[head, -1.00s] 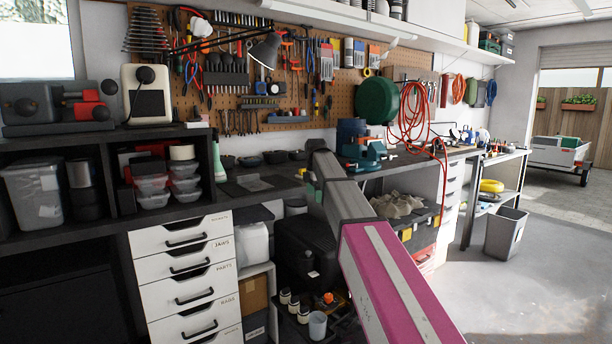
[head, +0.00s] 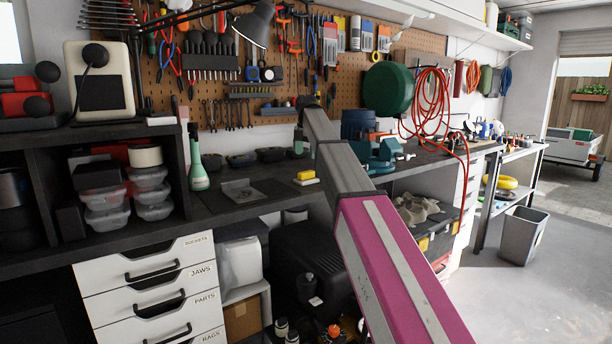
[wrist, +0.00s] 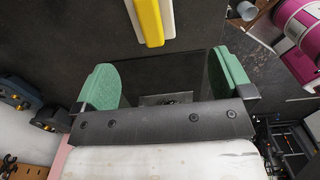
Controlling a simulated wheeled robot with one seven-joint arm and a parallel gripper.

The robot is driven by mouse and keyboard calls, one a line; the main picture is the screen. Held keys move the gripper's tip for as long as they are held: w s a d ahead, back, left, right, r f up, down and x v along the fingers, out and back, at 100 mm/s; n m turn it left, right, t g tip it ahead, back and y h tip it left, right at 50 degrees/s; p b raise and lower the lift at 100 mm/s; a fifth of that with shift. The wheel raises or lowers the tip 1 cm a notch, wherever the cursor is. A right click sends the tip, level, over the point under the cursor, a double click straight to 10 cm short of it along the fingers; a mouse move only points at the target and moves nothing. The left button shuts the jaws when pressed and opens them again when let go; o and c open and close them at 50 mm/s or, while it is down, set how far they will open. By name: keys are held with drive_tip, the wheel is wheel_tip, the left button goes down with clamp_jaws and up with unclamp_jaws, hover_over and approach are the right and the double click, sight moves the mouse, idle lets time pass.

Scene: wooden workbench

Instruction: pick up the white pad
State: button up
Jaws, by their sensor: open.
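A small yellow-and-white block (head: 306,178) lies on the dark bench, just left of my arm in the head view. Its white part shows as a pale side under and beside the yellow; I see no separate white pad.
A grey metal plate (head: 242,190) and a green-and-white bottle (head: 197,160) stand to the left on the bench. A teal vise (head: 375,153) is close on the right. Dark cases line the back below the pegboard. Bare bench surrounds the block.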

sight(306, 172)
drive_tip(key=shift+w, duration=0.35)
drive_tip(key=shift+w+f, duration=0.1)
drive_tip(key=shift+f, duration=0.05)
wheel_tip(306, 172, down, 4)
drive_tip(key=shift+f, duration=0.2)
drive_tip(key=shift+w+f, duration=0.15)
drive_tip(key=shift+f, duration=1.35)
drive_tip(key=shift+w+f, duration=0.1)
drive_tip(key=shift+f, duration=1.4)
drive_tip(key=shift+c, duration=0.3)
drive_tip(key=c, duration=1)
